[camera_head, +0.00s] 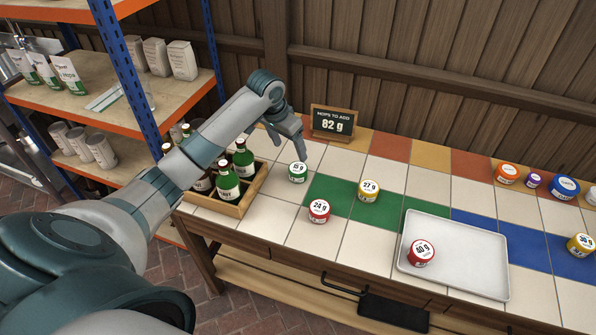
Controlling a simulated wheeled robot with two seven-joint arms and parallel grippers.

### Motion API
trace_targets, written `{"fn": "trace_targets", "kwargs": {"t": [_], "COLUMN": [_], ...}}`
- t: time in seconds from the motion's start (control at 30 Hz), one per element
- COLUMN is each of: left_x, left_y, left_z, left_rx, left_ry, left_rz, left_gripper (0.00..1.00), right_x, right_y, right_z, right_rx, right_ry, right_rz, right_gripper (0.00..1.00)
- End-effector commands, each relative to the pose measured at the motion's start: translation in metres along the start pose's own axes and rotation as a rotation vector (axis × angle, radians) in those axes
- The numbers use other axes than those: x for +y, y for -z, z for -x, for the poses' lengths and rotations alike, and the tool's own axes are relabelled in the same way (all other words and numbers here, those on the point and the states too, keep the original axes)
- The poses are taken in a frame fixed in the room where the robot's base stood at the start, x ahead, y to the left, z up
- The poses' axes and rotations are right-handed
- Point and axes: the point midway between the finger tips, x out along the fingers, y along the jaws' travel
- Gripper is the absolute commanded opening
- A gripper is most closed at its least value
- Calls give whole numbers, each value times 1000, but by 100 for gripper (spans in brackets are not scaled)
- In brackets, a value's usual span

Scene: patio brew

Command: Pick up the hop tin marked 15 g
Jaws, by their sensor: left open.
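A small green-and-white tin (298,172) stands upright on a white tile near the bottle crate; its small label seems to read 15 g. My left gripper (303,152) is open and empty, pointing down just above and behind this tin, apart from it as far as I can tell. A yellow tin marked 27 g (369,191) and a red tin marked 24 g (319,211) stand to the right of it. A red tin, seemingly 60 g (421,253), sits on the pale tray (465,262). My right gripper is out of view.
A sign (333,123) reading "HOPS TO ADD 82 g" stands behind. More tins, including an orange one (507,174) and a yellow one (580,244), stand at far right. Shelves (170,97) rise at left.

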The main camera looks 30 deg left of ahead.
Motion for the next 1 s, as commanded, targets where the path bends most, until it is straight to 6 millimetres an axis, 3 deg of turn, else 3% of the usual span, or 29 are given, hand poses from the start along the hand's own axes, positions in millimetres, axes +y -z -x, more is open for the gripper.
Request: {"fn": "trace_targets", "kwargs": {"t": [0.2,0.43,1.0], "left_x": [1,1,1], "left_y": [0,0,0], "left_z": [-39,-70,-81], "left_rx": [-4,-1,-1], "left_ry": [-1,-1,0], "left_rz": [2,1,0], "left_gripper": [71,71,71], "right_x": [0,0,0], "right_y": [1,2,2], "right_z": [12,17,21], "right_rx": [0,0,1], "right_ry": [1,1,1], "right_rz": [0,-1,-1], "right_gripper": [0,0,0]}}
